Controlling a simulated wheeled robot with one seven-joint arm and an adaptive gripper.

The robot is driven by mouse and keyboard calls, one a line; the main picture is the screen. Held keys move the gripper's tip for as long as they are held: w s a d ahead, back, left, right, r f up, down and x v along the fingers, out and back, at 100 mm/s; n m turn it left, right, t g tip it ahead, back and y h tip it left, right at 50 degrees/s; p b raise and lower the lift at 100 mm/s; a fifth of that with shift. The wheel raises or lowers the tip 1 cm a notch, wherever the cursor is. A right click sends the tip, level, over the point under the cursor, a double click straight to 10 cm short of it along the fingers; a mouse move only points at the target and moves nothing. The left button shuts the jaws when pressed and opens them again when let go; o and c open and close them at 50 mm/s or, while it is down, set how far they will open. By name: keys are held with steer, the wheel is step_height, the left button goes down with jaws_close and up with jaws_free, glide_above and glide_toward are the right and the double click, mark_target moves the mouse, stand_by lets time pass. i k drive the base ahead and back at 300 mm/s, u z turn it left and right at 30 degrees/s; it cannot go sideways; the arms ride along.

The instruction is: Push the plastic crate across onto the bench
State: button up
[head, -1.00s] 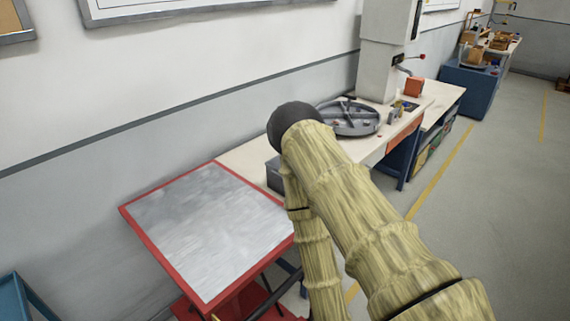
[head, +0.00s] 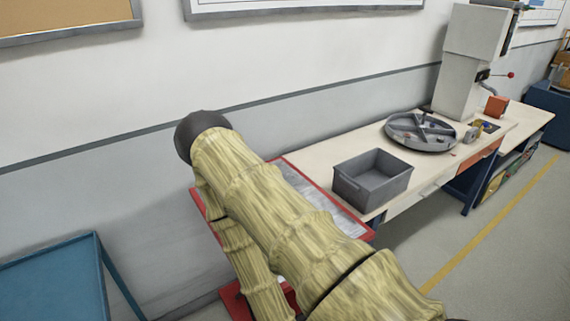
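The grey plastic crate (head: 371,189) stands upright and empty on the near end of the wooden-topped bench (head: 335,148), close to the red-framed cart. My arm, in a yellowish ribbed cover, crosses the middle of the head view in front of the cart. It hides much of the cart's metal top (head: 330,207). My gripper cannot be made out; only a dark rounded end of my arm shows at the upper left. My arm appears apart from the crate in the picture.
A round grey divided tray (head: 420,131) lies farther along the bench. Behind it stands a tall white machine (head: 462,65) near a small orange box (head: 496,106). A blue table (head: 55,280) is at the lower left. Open floor with a yellow line lies to the right.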

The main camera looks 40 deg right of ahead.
mark_target(367, 180)
steer(key=u, duration=2)
steer(key=k, duration=1.4)
steer(key=z, duration=1.9)
